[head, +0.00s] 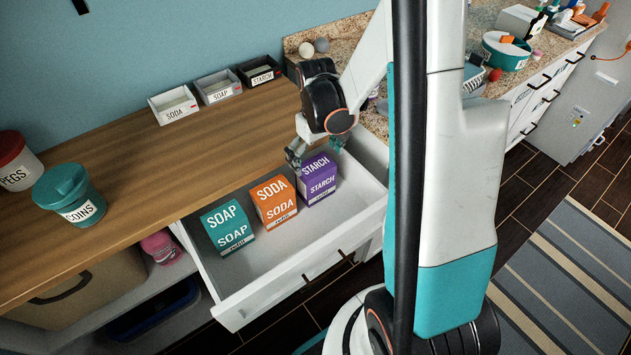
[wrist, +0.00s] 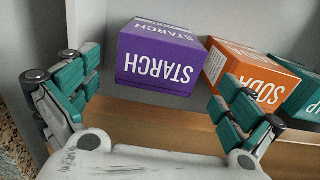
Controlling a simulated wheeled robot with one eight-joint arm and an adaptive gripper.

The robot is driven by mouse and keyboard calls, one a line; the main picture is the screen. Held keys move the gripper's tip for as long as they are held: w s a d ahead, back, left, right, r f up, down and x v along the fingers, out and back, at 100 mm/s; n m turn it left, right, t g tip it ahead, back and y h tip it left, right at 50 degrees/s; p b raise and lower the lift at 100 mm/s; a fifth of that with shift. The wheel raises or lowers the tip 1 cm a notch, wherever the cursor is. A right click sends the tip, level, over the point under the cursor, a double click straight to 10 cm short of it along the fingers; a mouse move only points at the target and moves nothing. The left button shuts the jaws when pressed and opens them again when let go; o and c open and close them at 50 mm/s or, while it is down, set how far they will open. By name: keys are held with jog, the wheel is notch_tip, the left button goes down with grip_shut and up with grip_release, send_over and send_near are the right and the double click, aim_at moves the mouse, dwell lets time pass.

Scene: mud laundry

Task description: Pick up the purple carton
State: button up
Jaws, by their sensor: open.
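The purple carton (head: 319,181), labelled STARCH, stands in an open white drawer (head: 290,273) at the right end of a row of cartons. In the wrist view the purple carton (wrist: 158,59) lies ahead of my gripper, between the lines of the two fingers and apart from both. My gripper (head: 314,153) is open and empty, just above and behind the carton in the head view. In the wrist view my gripper's teal-padded fingers (wrist: 158,100) are spread wide.
An orange SODA carton (head: 274,202) stands close beside the purple one, with a teal SOAP carton (head: 228,226) further left. The wooden counter (head: 150,185) edge runs behind the drawer. The drawer's front and right side have bare floor.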

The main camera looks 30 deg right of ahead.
notch_tip(320, 180, down, 9)
jog(key=b, duration=0.3)
jog(key=shift+w+r+b, duration=0.1)
jog(key=shift+r+b, duration=0.05)
jog(key=shift+b, duration=0.15)
jog(key=shift+r, duration=0.1)
jog(key=c, duration=1.3)
